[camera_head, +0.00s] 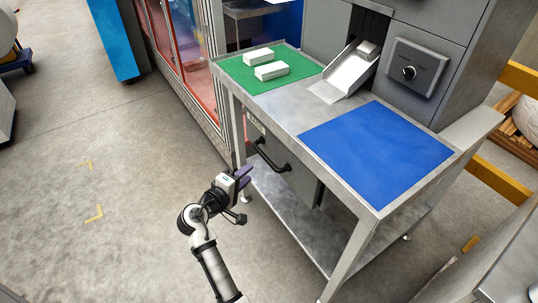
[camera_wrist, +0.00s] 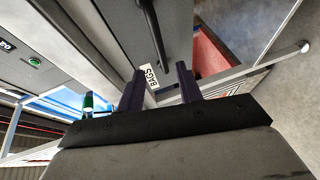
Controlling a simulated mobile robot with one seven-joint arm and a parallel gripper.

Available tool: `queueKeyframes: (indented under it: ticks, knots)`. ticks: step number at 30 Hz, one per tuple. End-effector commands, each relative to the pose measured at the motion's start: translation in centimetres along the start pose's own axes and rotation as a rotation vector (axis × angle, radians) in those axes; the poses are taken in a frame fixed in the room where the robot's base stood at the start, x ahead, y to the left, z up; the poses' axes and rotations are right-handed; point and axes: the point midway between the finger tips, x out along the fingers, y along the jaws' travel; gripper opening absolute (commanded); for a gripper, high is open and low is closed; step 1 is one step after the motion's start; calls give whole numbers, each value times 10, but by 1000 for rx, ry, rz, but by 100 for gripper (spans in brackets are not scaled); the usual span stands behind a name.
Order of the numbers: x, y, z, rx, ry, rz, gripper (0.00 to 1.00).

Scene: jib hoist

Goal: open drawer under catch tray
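The grey drawer (camera_head: 302,178) hangs under the steel table top and looks shut. Its black bar handle (camera_head: 270,157) is on the front, with a small white label (camera_head: 256,123) above it. In the wrist view the handle (camera_wrist: 153,38) runs along the drawer front (camera_wrist: 112,25), and the label (camera_wrist: 150,85) shows between the fingers. My gripper (camera_head: 243,177) is open and empty, with dark purple fingers, just left of and below the handle, apart from it. In the wrist view my gripper (camera_wrist: 160,85) points toward the drawer front.
On the table top (camera_head: 318,112) lie a green mat (camera_head: 238,72) with two white blocks (camera_head: 271,71) and a blue mat (camera_head: 378,152). A metal chute (camera_head: 350,76) slopes onto it from a grey machine (camera_head: 447,30). A lower shelf (camera_head: 290,222) sits beneath. The floor to the left is clear.

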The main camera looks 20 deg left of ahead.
Motion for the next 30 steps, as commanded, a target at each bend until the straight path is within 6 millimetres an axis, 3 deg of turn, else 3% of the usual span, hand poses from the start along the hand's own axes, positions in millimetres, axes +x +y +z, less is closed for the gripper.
queueKeyframes:
  ticks: [9, 15, 21, 29, 30]
  knots:
    - [69, 3, 0, 2, -2, 1, 36]
    - [99, 2, 0, 2, 0, 0, 36]
    - [110, 1, -1, 4, 2, 0, 36]
    - [111, 1, -1, 3, 2, 0, 36]
    - [111, 1, -1, 3, 2, 0, 30]
